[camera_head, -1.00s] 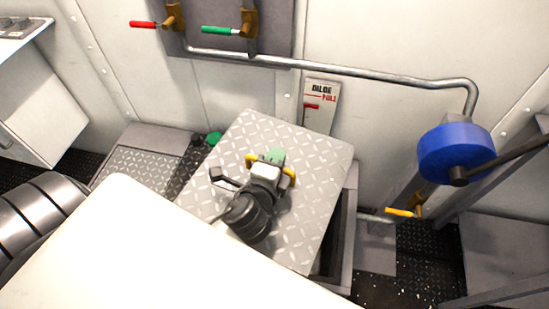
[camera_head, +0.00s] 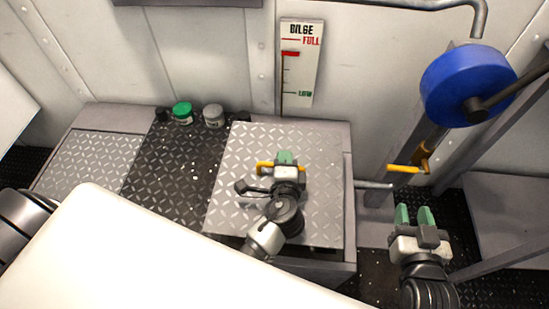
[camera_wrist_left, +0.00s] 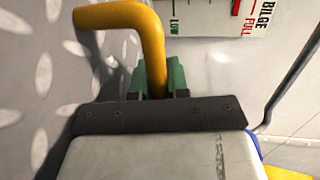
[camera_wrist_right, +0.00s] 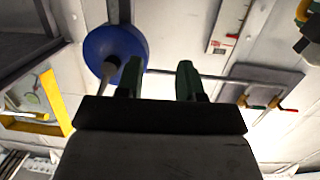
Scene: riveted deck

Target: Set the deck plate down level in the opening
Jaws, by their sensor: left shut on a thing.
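The deck plate (camera_head: 235,165) is a grey diamond-tread square with a yellow handle (camera_head: 263,167). My left gripper (camera_head: 286,158) is shut on that handle, which crosses between its green fingers in the left wrist view (camera_wrist_left: 125,18). The plate lies over the opening's frame (camera_head: 349,215) and hides most of the opening. Its edges run nearly parallel to the frame. A gap shows under its near edge; I cannot tell whether it is seated or just above. My right gripper (camera_head: 415,216) is open and empty, right of the frame; its fingers stand apart in the right wrist view (camera_wrist_right: 160,80).
Dark tread deck (camera_head: 170,170) lies left of the plate, with a green-lidded jar (camera_head: 182,113) and a grey-lidded jar (camera_head: 213,116) behind. A bilge gauge (camera_head: 300,65) is on the wall. A blue wheel (camera_head: 465,85) and yellow-handled valve (camera_head: 408,169) stand right.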

